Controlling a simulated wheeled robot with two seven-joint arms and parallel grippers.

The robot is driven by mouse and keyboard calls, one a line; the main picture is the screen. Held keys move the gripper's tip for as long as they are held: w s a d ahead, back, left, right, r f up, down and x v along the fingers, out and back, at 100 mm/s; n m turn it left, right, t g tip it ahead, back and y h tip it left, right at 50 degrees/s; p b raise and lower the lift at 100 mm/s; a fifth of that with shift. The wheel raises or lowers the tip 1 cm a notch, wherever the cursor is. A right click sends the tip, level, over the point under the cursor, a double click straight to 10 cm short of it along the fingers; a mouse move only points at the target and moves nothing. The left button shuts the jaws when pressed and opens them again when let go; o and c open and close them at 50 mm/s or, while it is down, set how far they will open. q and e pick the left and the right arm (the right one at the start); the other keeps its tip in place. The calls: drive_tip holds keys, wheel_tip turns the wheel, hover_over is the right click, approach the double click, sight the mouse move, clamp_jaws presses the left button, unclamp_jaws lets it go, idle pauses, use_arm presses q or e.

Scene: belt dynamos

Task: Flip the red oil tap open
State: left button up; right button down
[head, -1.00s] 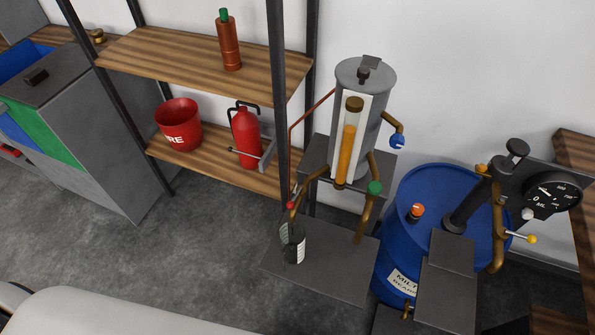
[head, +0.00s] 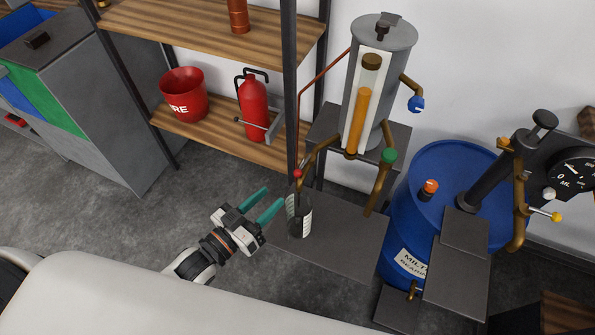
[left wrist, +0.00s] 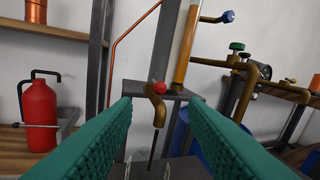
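The red oil tap (head: 298,173) is a small red knob on a brass spout at the lower left of the grey oil tank (head: 384,36). In the left wrist view the red tap (left wrist: 160,88) sits ahead, between the fingers in the picture, with the brass spout (left wrist: 159,108) curving down below it. My left gripper (head: 268,200) is open and empty, with teal fingers, to the lower left of the tap and apart from it. A graduated beaker (head: 301,220) stands under the spout on a dark platform (head: 350,245). My right gripper is out of view.
A green tap (head: 389,156) and a blue tap (head: 416,104) are on the tank's other pipes. A shelf post (head: 290,90) rises just behind the red tap. A blue barrel (head: 408,205) stands right. Floor at left is clear.

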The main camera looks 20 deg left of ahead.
sight(299, 176)
use_arm(q)
drive_tip(key=p+x, duration=0.1)
drive_tip(key=x, duration=0.9)
drive_tip(key=shift+w, duration=0.3)
clamp_jaws()
drive_tip(key=shift+d+n+t+y, duration=0.25)
drive_tip(key=shift+n+y, duration=0.1)
drive_tip(key=shift+y, duration=0.25)
drive_tip(key=shift+d+n+t+y, duration=0.25)
drive_tip(key=shift+n+y, duration=0.1)
drive_tip(key=shift+y, duration=0.25)
drive_tip(key=shift+a, duration=0.1)
unclamp_jaws()
drive_tip(key=shift+s, duration=0.1)
drive_tip(key=v, duration=1.2)
drive_tip(key=shift+b, duration=0.35)
